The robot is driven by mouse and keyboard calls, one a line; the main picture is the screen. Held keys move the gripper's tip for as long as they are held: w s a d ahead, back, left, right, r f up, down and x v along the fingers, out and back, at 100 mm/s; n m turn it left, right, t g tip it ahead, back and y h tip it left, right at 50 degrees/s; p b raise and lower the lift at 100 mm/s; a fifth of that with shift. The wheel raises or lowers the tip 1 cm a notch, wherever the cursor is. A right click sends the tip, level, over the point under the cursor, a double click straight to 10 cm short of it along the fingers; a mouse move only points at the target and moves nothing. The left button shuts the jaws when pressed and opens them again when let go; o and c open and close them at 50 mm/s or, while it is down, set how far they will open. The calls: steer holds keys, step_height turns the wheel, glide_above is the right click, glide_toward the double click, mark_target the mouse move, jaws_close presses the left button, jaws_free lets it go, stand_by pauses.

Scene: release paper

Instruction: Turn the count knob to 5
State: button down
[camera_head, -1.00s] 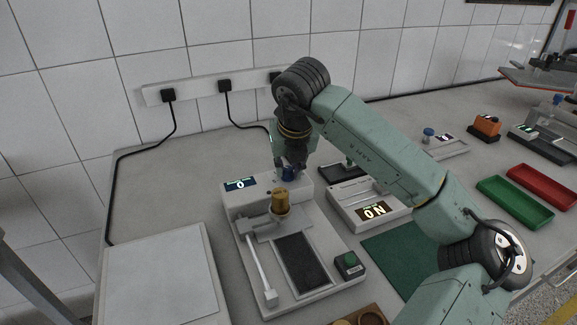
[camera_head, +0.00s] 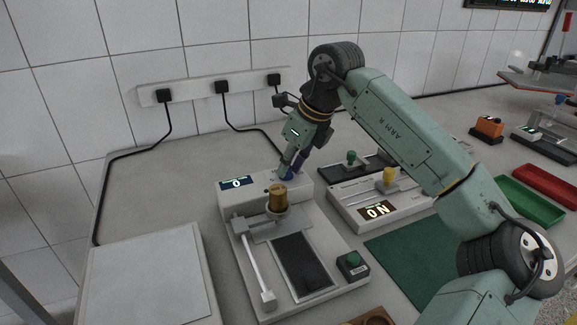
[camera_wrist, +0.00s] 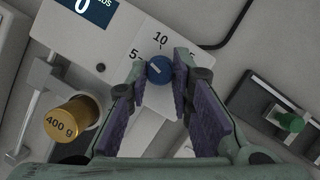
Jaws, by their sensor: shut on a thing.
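The blue count knob (camera_wrist: 159,69) sits on the sloped panel of the white device (camera_head: 262,184), between the printed marks 5 at its left and 10 above it. A third mark at its right is partly hidden by a finger. The knob's short pale line points toward the upper left, roughly at the 5 side. My gripper (camera_wrist: 160,68) is shut on the knob, one purple-padded finger on each side. In the head view my gripper (camera_head: 289,172) reaches the knob from the upper right and hides most of it. The device's display (camera_head: 237,183) reads 0.
A brass 400 g weight (camera_head: 277,200) stands on the device, left of my gripper. A pale board (camera_head: 150,280) lies at the left.

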steer(key=shift+w+n+g, duration=0.1)
steer(key=shift+n+g, duration=0.4)
steer(key=shift+n, duration=1)
steer(key=c, duration=1.4)
jaws_free()
steer(key=shift+c, duration=0.2)
steer(key=v, duration=1.2)
steer(key=shift+d, duration=0.25)
steer(key=shift+f, duration=0.1)
